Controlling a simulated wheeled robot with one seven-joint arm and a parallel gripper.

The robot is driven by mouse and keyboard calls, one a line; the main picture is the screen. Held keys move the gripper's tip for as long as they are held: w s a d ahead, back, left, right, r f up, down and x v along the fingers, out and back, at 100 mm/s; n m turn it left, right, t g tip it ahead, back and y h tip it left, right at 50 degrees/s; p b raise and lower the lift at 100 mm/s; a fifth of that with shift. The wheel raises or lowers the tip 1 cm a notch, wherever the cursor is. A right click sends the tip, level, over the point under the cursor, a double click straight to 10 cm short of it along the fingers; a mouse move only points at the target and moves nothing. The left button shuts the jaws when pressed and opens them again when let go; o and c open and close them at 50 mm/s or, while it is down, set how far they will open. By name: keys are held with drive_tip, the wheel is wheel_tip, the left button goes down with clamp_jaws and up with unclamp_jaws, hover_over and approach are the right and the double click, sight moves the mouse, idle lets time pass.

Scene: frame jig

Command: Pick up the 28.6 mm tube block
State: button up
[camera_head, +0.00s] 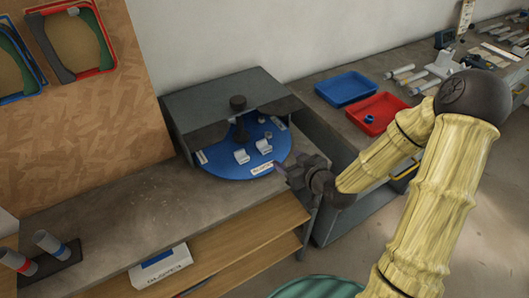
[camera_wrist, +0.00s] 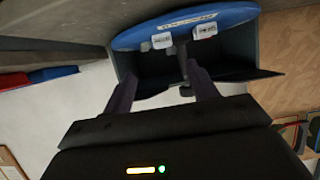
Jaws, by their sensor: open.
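Two small pale blocks with labels, one (camera_head: 241,156) and another (camera_head: 263,147), sit on a round blue plate (camera_head: 225,170) at the front of a grey housing. The labels are too small to read, so I cannot tell which is the 28.6 mm tube block. In the wrist view, two pale blocks show, one (camera_wrist: 204,31) and one (camera_wrist: 161,41), near the edge of the blue plate (camera_wrist: 130,39). My gripper (camera_head: 279,168) is at the plate's right edge, apart from the blocks. In the wrist view its fingers (camera_wrist: 161,84) are spread and empty.
The grey housing (camera_head: 205,98) with a dark knob post (camera_head: 238,103) stands over the back of the plate. A blue tray (camera_head: 346,89) and a red tray (camera_head: 377,116) lie on the bench to the right.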

sight(267, 147)
drive_tip(key=shift+w+a+f+b, duration=0.15)
drive_tip(key=shift+w+f+b, duration=0.05)
drive_tip(key=shift+f+b, duration=0.1)
drive_tip(key=p+x, duration=0.1)
drive_tip(key=x, duration=0.6)
drive_tip(key=shift+w+a+r+p, duration=0.1)
drive_tip(key=shift+w+r+p, duration=0.05)
drive_tip(key=shift+p, duration=0.2)
drive_tip(key=shift+w+a, duration=0.25)
drive_tip(key=shift+a, duration=0.1)
drive_tip(key=p+x, duration=0.2)
drive_tip(key=x, duration=0.2)
drive_tip(key=shift+w+a, duration=0.1)
drive_tip(key=shift+a, duration=0.2)
drive_tip(key=shift+c, duration=0.2)
drive_tip(key=c, duration=1)
